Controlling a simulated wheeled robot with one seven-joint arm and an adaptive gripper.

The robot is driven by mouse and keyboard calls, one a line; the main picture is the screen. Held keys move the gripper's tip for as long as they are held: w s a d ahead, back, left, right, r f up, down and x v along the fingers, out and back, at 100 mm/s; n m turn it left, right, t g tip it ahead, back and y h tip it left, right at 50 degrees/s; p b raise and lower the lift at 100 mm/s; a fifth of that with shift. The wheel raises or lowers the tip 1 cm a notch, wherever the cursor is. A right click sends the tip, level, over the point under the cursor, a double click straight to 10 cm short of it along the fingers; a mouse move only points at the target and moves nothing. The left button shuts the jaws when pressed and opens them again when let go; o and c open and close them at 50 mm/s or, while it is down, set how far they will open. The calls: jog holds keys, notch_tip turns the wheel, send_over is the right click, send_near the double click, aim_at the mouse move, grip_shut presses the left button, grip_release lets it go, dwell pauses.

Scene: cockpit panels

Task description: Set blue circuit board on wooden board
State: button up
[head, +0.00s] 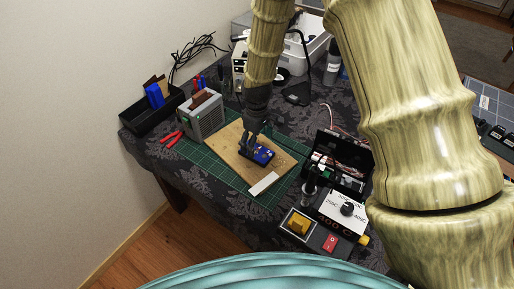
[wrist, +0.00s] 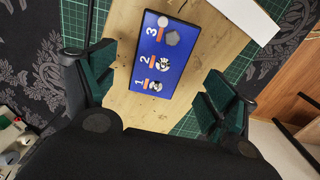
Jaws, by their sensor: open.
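The blue circuit board (wrist: 165,58) lies flat on the wooden board (wrist: 124,30). In the head view the blue circuit board (head: 262,155) sits near the middle of the wooden board (head: 228,152), partly hidden by my gripper. My gripper (head: 252,143) is just above it, pointing down. In the wrist view my gripper (wrist: 155,95) is open, one finger on each side of the blue circuit board, with gaps between. Whether the fingertips touch the wooden board cannot be told.
A green cutting mat (head: 203,166) lies under the wooden board. A white block (head: 263,183) is at its front edge. A grey box (head: 203,115) and red pliers (head: 172,138) are left. A soldering station (head: 337,212) and an open black case (head: 340,160) are right.

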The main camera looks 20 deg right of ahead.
aim_at(257, 151)
notch_tip(257, 151, up, 8)
jog(key=b, duration=0.1)
jog(key=shift+f, duration=0.15)
jog(key=shift+f, duration=0.1)
dwell(0.4)
